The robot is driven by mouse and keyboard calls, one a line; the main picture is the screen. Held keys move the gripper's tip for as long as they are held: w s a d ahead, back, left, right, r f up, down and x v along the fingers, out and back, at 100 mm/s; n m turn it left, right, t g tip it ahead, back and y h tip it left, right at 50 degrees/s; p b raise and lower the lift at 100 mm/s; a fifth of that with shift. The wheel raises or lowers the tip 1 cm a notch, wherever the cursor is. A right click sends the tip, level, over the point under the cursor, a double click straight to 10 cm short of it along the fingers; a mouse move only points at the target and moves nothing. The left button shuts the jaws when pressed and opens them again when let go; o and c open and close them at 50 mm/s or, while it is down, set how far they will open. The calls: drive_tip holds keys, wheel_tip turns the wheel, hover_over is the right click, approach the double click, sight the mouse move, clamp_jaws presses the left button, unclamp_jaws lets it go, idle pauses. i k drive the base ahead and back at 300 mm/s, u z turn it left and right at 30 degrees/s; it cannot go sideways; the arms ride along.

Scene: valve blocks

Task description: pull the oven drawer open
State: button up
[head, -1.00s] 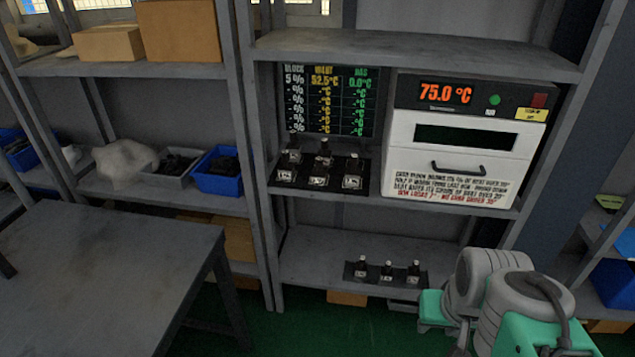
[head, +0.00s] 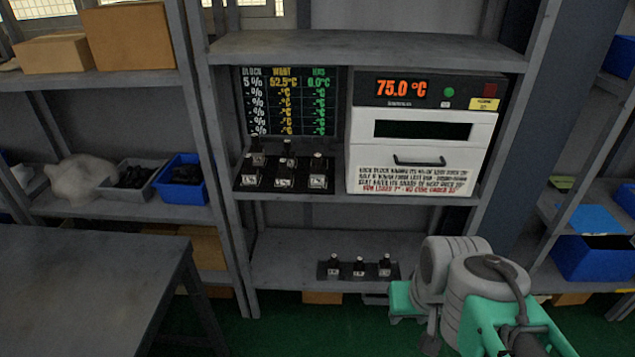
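The white oven (head: 421,133) stands on the middle shelf of the grey rack, with a dark window and a red 75.0 °C readout (head: 402,88) above. Its drawer front (head: 370,163) looks shut, flush with the body, and has a dark bar handle (head: 419,161). Printed text runs below the handle. My arm shows at the lower right, in front of and below the oven, apart from it. My gripper cannot be made out in this view.
Several small valve blocks stand on a dark tray (head: 242,184) left of the oven, under a display board (head: 288,101). More blocks sit on a strip (head: 322,270) on the lower shelf. A grey table (head: 80,275) fills the lower left. Green floor (head: 270,330) lies between.

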sight(374, 165)
drive_tip(key=u, duration=0.6)
drive_tip(key=i, duration=0.85)
drive_tip(key=u, duration=0.4)
